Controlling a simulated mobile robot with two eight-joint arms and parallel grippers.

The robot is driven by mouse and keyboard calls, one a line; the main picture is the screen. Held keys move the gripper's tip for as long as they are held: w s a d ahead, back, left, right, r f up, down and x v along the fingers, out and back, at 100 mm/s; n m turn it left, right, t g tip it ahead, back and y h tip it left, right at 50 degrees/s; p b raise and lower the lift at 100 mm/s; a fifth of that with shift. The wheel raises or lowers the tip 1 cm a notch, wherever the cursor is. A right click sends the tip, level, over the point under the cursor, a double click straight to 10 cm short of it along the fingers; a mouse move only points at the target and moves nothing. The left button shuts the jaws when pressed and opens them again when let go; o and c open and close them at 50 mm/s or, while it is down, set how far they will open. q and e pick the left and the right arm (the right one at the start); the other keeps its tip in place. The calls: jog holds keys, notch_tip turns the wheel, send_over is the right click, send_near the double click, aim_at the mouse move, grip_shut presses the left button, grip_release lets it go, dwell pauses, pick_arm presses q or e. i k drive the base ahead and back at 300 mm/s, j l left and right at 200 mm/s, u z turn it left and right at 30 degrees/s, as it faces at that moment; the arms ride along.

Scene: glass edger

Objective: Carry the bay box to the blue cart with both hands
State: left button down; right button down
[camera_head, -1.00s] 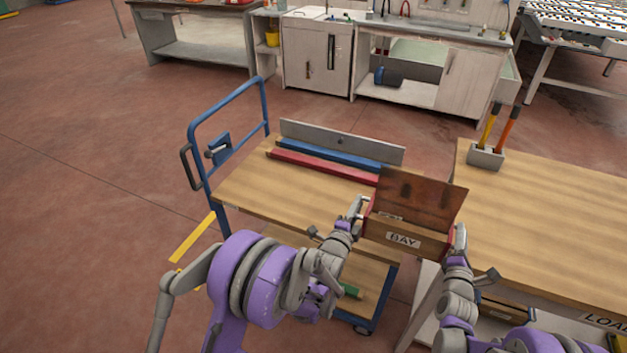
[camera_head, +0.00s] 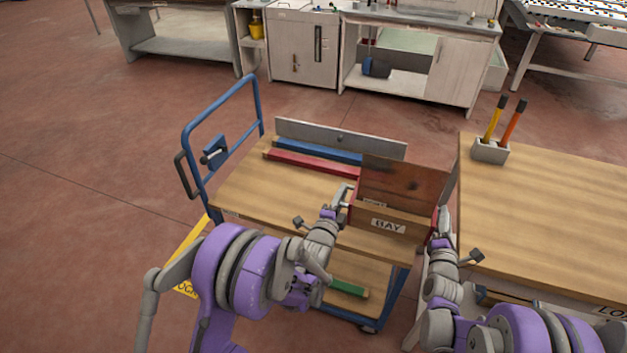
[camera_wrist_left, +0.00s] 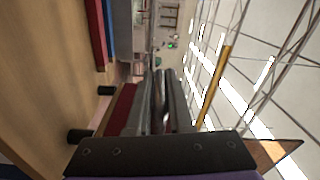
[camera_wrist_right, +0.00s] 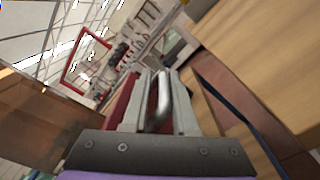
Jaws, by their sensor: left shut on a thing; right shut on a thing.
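The bay box (camera_head: 388,224) is a wooden box with red ends, a tall brown back panel and a BAY label. It is held over the right end of the blue cart's wooden top (camera_head: 250,192); I cannot tell whether it touches the top. My left gripper (camera_head: 343,196) is shut on the box's left end, and its fingers also show in the left wrist view (camera_wrist_left: 160,100). My right gripper (camera_head: 442,222) is shut on the right end, and its fingers show in the right wrist view (camera_wrist_right: 157,100). The box's underside is hidden.
A red bar (camera_head: 312,172), a blue bar (camera_head: 318,150) and a grey fence (camera_head: 340,139) lie along the cart's far side. The cart's blue handle (camera_head: 222,105) rises at the left. A wooden table (camera_head: 550,210) with a tool holder (camera_head: 490,151) stands close at the right. The cart top's left part is clear.

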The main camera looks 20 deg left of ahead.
aim_at(303, 202)
jog(key=i+j, duration=0.1)
jog(key=j, duration=0.25)
jog(key=i+j, duration=0.1)
jog(key=j, duration=0.3)
jog(key=i+j, duration=0.1)
jog(key=j, duration=0.25)
jog(key=i+j, duration=0.1)
jog(key=j, duration=0.3)
